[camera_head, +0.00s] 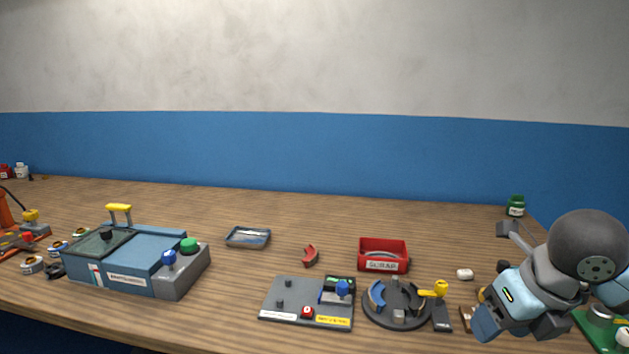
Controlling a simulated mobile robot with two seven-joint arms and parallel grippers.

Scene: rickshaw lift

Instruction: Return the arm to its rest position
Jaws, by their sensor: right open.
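My right arm reaches in from the right edge, with a large dark round joint and grey and light-blue links. My right gripper (477,311) is at its lower left end, low over the front right of the table. It is open, and I see nothing held in it. Its fingers are partly hidden by my own arm. It is just right of the round grey fixture (398,316) with blue and grey curved pieces and a yellow-handled clamp (437,290). My left gripper is not in view.
A red SCRAP bin (383,267), a red curved piece (310,256) and a grey tray (248,243) lie mid-table. A grey test plate (300,313) is in front. A blue lidded machine (130,267) stands left. A green jar (516,206) is back right. The table's back strip is mostly clear.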

